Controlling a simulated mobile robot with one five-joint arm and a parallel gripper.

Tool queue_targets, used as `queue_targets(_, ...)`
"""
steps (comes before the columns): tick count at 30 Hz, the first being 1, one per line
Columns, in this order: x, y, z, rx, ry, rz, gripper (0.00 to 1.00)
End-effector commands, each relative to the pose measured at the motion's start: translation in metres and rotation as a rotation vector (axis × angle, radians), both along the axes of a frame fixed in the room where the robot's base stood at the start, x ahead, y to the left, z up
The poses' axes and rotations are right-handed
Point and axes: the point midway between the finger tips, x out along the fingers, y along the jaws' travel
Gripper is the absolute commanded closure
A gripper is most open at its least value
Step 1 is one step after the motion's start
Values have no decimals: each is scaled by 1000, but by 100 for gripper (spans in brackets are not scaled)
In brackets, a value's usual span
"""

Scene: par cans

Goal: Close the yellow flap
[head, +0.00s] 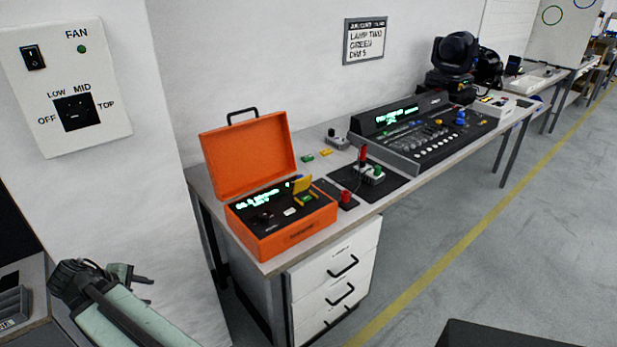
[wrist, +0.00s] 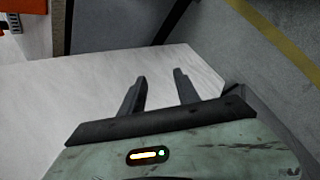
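The yellow flap (head: 302,184) stands raised on the right part of the panel inside an orange case (head: 268,241). The case lid is open and upright at its back. A small green and yellow part (head: 306,199) shows just below the flap. The case sits on the near end of the long table. My gripper (wrist: 160,78) is open and empty in the wrist view, in front of a pale wall. In the head view my arm is at the lower left, well apart from the case, and the gripper tips are hard to make out there.
A grey table (head: 392,188) carries a mixing console (head: 432,130) and a black mat with red and green plugs. White drawers (head: 335,280) stand under it. A wall panel marked FAN (head: 58,88) is at the upper left.

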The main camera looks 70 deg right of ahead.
Motion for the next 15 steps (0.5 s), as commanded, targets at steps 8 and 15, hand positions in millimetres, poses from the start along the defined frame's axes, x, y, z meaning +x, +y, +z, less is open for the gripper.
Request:
queue_targets(8, -114, -257, 132, -618, 781, 200, 62)
queue_targets(15, -228, -340, 163, -622, 1051, 60, 62)
